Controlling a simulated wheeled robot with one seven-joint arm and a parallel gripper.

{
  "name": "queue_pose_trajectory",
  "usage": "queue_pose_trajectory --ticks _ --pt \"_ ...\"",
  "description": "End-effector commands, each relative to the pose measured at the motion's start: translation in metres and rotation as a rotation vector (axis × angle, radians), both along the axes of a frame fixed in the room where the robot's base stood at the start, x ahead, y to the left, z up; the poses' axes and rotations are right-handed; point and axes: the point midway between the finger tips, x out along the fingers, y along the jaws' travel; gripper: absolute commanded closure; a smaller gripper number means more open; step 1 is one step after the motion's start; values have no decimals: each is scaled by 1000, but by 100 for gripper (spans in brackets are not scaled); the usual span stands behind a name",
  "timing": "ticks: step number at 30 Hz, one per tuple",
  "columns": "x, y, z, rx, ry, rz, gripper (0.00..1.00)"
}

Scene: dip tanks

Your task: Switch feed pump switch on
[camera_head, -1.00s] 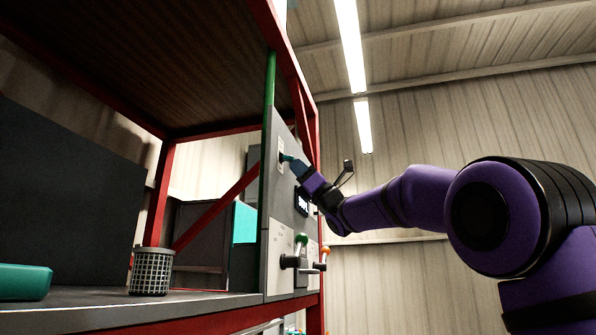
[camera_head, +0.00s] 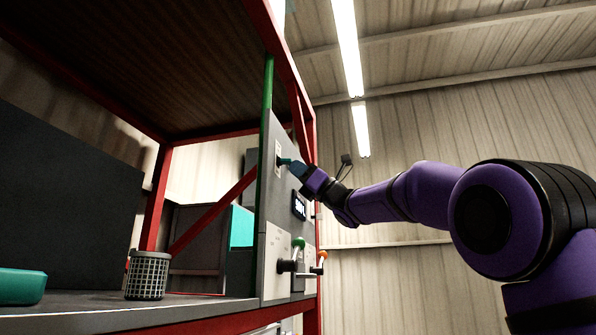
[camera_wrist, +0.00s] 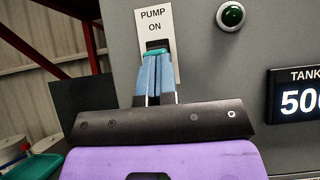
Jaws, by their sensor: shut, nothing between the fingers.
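The pump switch plate (camera_wrist: 152,22) is white, reads "PUMP ON", and is on a grey upright panel (camera_head: 277,208). A dark switch recess (camera_wrist: 157,43) shows just below the lettering. My gripper (camera_wrist: 155,53) is shut and empty, with blue fingers and teal tips at the plate, right below "ON". The tips hide most of the switch, so I cannot tell its position or whether they touch it. In the head view my gripper (camera_head: 284,162) reaches the panel's upper part from the right.
A green round lamp or button (camera_wrist: 231,15) is right of the plate. A tank display (camera_wrist: 302,104) is lower right. Levers with a green knob (camera_head: 298,243) and an orange knob (camera_head: 322,256) stick out below. A grey mesh basket (camera_head: 147,277) stands on the bench, left.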

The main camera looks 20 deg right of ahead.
Motion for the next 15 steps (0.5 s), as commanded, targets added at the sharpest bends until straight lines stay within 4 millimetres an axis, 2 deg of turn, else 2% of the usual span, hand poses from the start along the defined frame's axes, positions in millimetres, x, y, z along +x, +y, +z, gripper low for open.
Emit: queue_pose_trajectory --ticks 15 --pt "-1 0 4 -50 35 2 100"
